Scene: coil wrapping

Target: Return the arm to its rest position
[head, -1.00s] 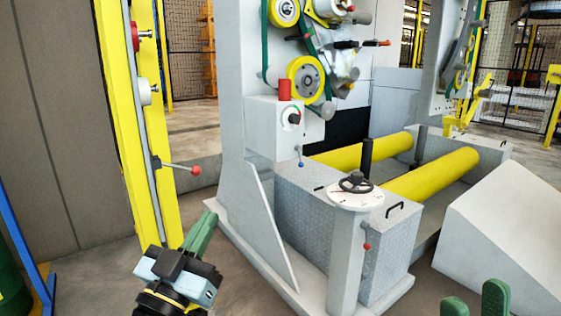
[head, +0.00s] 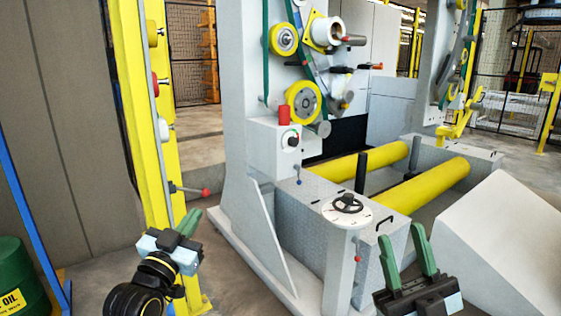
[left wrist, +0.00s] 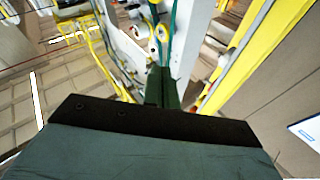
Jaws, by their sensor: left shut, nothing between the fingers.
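My left gripper (head: 189,221) is at the lower left of the head view, in front of the foot of the yellow post. Its green fingers are together with nothing between them, and they also show shut in the left wrist view (left wrist: 162,88). My right gripper (head: 418,252) is at the lower right of the head view, in front of the grey machine base. Its two green fingers point up and stand apart with an empty gap. Neither gripper appears to touch anything.
The yellow post (head: 140,120) with a red-tipped lever (head: 205,192) stands behind my left gripper. The grey wrapping machine (head: 255,90) has yellow rollers (head: 425,183) and a handwheel pedestal (head: 345,240). A green oil drum (head: 22,275) is at far left, a pale sloped block (head: 500,245) at right.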

